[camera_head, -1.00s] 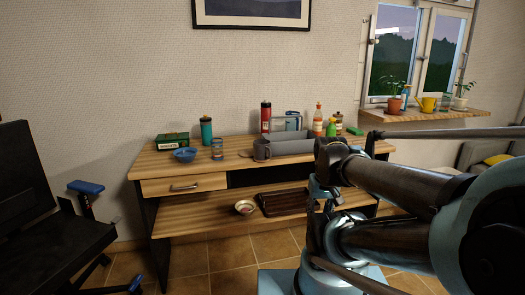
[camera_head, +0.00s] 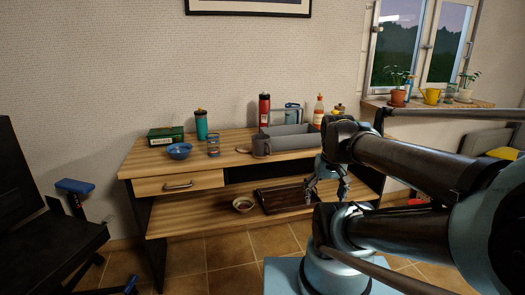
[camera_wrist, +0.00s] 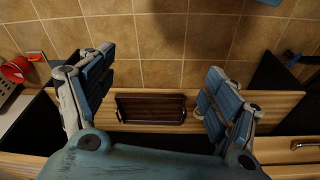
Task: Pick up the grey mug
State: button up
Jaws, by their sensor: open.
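The grey mug (camera_head: 261,147) stands upright on the desk top near its front edge, in the head view. It is beside the left end of a long grey open box (camera_head: 290,141). My gripper (camera_head: 326,188) is open and empty, to the right of the mug and lower, in front of the desk's lower shelf. In the wrist view its two blue-padded fingers (camera_wrist: 158,75) are spread wide, with tiled floor and a shelf between them. I cannot make out the mug in the wrist view.
The desk (camera_head: 225,160) also holds a blue bowl (camera_head: 179,151), a green box (camera_head: 166,136), a teal bottle (camera_head: 201,125), a glass (camera_head: 213,146) and a red bottle (camera_head: 264,110). A dark tray (camera_head: 283,198) and small bowl (camera_head: 243,204) are on the lower shelf. A black chair (camera_head: 45,215) stands left.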

jog(key=w+a+r, duration=0.3)
jog(key=w+r, duration=0.5)
jog(key=r, duration=0.1)
notch_tip(320, 180, up, 11)
jog(key=n+g, duration=0.2)
send_over(261, 149)
jog(key=w, duration=0.2)
jog(key=f, duration=1.2)
jog(key=shift+w, duration=0.25)
jog(key=f, duration=0.4)
jog(key=shift+w, duration=0.35)
jog(key=shift+f, duration=0.6)
jog(key=shift+c, duration=0.2)
